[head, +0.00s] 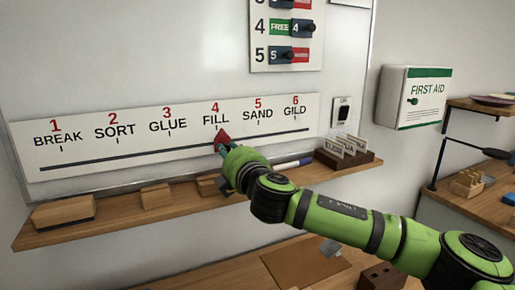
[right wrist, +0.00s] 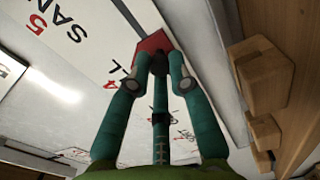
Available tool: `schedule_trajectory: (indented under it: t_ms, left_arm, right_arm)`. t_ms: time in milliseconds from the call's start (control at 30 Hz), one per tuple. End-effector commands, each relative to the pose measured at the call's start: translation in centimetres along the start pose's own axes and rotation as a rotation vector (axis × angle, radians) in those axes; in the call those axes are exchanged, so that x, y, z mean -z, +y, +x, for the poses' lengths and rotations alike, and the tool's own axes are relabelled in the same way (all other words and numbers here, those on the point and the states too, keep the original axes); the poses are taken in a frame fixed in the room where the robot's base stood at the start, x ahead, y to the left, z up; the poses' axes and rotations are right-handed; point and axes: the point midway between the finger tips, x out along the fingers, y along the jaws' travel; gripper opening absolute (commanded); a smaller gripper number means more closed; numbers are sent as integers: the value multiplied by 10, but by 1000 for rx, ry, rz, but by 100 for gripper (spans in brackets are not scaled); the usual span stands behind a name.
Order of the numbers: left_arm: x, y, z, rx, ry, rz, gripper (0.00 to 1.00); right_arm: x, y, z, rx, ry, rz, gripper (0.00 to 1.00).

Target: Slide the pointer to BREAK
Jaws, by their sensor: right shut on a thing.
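The white step board (head: 95,158) on the wall carries the labels BREAK, SORT, GLUE, FILL, SAND and GILD above a dark slot (head: 120,155). The red pointer (head: 222,136) sits under FILL, its tip toward that label. BREAK (head: 58,138) is at the far left end. My right gripper (head: 222,148) is at the pointer from below and hides its lower part. In the right wrist view the teal fingers (right wrist: 160,70) are shut on the red pointer (right wrist: 153,44). My left gripper is not in view.
A wooden ledge (head: 110,225) runs below the board, with wooden blocks (head: 65,212), a blue-white marker (head: 293,163) and a card holder (head: 345,153) on it. A switch (head: 342,111) and a FIRST AID box (head: 413,97) are at the right. The board left of the pointer is clear.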

Motion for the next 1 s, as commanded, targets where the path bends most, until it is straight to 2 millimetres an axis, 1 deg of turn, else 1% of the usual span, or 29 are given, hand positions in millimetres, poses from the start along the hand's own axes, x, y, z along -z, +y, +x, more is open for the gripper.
schedule_trajectory:
  t_ms: [33,200,400,500,600,733,900,1000]
  left_arm:
    - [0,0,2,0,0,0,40]
    - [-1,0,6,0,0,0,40]
    - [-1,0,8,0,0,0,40]
    - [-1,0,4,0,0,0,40]
    - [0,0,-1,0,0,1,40]
    - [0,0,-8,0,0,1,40]
    - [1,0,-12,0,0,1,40]
    - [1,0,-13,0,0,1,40]
  right_arm:
    - [24,-2,0,1,11,4,0]
    - [85,-3,-1,3,10,4,0]
    - [151,-1,-1,2,7,3,0]
    - [178,1,-1,1,5,0,0]
    - [201,2,-1,1,4,-3,0]
    - [224,2,-1,0,2,-3,0]
    - [240,2,0,-1,0,-3,0]
    - [244,1,0,-1,-1,-1,0]
